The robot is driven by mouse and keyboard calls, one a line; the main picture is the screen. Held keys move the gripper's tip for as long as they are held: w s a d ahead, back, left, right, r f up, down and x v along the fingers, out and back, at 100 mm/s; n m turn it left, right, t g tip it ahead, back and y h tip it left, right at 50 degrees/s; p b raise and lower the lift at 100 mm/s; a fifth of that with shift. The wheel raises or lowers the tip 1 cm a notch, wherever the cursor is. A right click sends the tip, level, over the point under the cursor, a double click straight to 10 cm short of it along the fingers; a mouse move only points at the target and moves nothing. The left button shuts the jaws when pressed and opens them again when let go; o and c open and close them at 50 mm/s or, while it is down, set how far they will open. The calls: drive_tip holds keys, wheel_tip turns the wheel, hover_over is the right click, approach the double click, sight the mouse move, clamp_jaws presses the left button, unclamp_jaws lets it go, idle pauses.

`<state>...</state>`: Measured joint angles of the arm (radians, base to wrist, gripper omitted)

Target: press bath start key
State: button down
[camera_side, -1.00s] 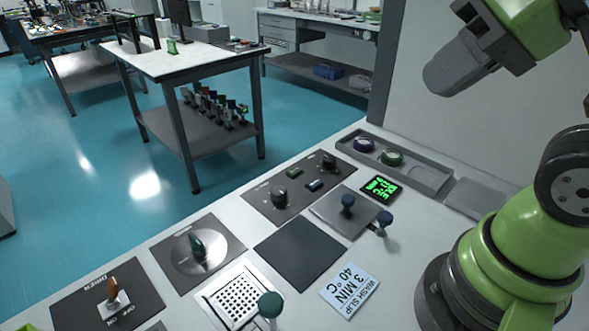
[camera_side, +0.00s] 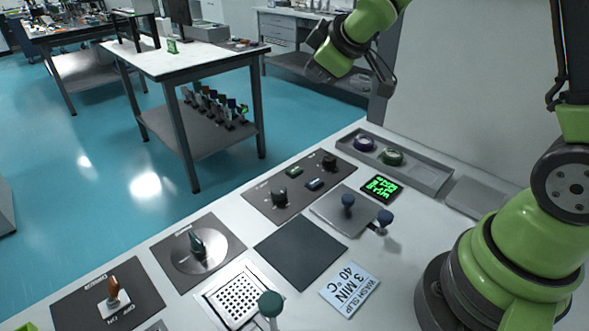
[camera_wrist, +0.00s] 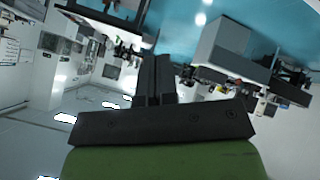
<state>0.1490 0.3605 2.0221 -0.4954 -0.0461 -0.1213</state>
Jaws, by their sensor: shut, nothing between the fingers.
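The dark control panel (camera_side: 264,196) with two black knobs lies on the white bench in the side view. The panel lettering is too small to read, so I cannot tell which key starts the bath. My gripper (camera_wrist: 157,65) is shut and empty in the wrist view, pointing out into the room. In the side view, the end of my arm is high above the bench's far edge, well clear of both keys. Neither key shows in the wrist view.
A steel plate with a blue-topped knob (camera_side: 348,201), a green display (camera_side: 382,188) and a tray (camera_side: 427,173) with round items are near the panel. A green-topped post (camera_side: 270,304) stands in front. The air above the panel is free.

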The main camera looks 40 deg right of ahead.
sight(294, 171)
drive_tip(key=w+a+f+n+y, duration=0.1)
drive_tip(key=w+f+n+y, duration=0.2)
drive_tip(key=f, duration=0.9)
drive_tip(key=w+n, duration=0.2)
drive_tip(key=shift+n, duration=0.3)
drive_tip(key=shift+f, duration=4.4)
drive_tip(key=shift+s+f, duration=0.1)
drive_tip(key=shift+f, duration=0.3)
drive_tip(key=shift+f, duration=0.4)
drive_tip(key=shift+r, duration=0.8)
